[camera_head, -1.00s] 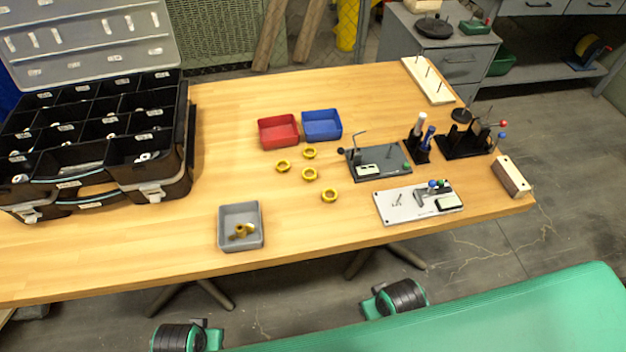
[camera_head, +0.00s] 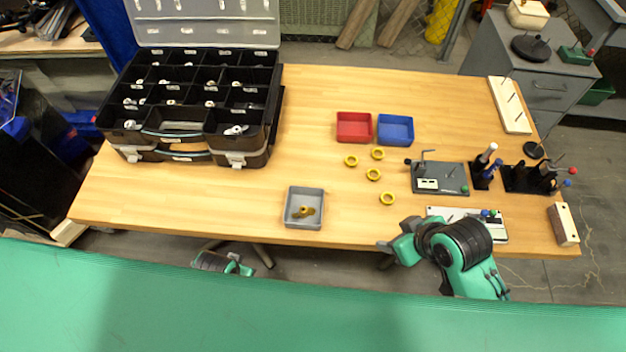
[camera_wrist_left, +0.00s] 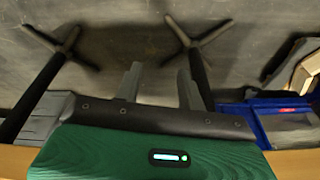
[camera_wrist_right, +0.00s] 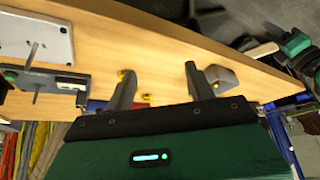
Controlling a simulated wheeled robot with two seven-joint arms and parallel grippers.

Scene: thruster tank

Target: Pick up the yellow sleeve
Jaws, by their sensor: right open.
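Several yellow ring-shaped pieces (camera_head: 373,174) lie loose on the wooden table, in front of the red and blue trays. Brownish-yellow pieces (camera_head: 303,211) lie in the grey tray (camera_head: 290,219); which piece is the yellow sleeve I cannot tell. My right gripper (camera_head: 386,246) is at the table's front edge, in front of the rings and right of the grey tray. In the right wrist view my right gripper (camera_wrist_right: 160,82) is open and empty, with yellow rings (camera_wrist_right: 146,98) beyond its fingers. My left gripper (camera_wrist_left: 160,87) is open and empty, with floor behind it.
A black compartment case (camera_head: 190,146) with a raised lid stands at the left. The red tray (camera_head: 354,127) and blue tray (camera_head: 395,130) are at the middle back. Fixtures, including a dark plate (camera_head: 440,178), crowd the right. Table between case and grey tray is clear.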

